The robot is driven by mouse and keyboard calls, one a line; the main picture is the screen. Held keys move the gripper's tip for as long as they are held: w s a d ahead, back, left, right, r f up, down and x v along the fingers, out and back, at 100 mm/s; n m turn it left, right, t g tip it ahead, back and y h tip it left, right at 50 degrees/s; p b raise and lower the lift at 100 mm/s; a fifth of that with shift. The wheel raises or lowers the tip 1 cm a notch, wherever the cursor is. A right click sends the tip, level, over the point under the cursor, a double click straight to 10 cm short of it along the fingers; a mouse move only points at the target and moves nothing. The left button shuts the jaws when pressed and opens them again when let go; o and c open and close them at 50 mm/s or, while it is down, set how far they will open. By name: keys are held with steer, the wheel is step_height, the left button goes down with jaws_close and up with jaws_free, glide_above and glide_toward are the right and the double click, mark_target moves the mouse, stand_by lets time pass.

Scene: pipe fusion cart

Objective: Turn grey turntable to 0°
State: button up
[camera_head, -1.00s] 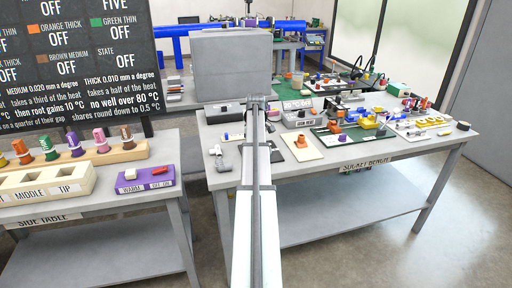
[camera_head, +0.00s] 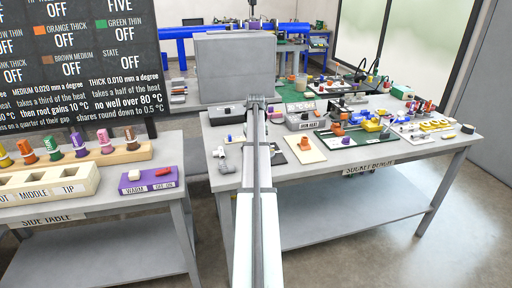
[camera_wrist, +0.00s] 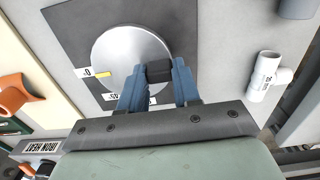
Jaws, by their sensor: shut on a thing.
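The grey turntable (camera_wrist: 130,55) is a round disc on a dark square plate (camera_wrist: 195,18) in the wrist view. A black block (camera_wrist: 159,71) stands at its near right edge. My gripper (camera_wrist: 159,80) has its blue fingers shut on this block. A yellow mark (camera_wrist: 103,74) lies at the disc's left edge, beside a white label reading 0 (camera_wrist: 86,72). Another label, reading 45 (camera_wrist: 114,97), shows lower down, partly hidden by the left finger. In the head view my arm and a large grey part hide my gripper and most of the turntable.
A white pipe fitting (camera_wrist: 264,78) lies right of the plate. Left of it is a cream board (camera_wrist: 30,70) with an orange part (camera_wrist: 20,88). The IRON HEAT box (camera_wrist: 38,146) is at lower left. The socket bench (camera_head: 222,180) holds many fittings; the side table (camera_head: 90,210) stands left.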

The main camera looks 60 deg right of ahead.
stand_by(0.6)
steer(key=o, duration=1.1)
steer(key=shift+c, duration=0.2)
step_height(320, 180, up, 14)
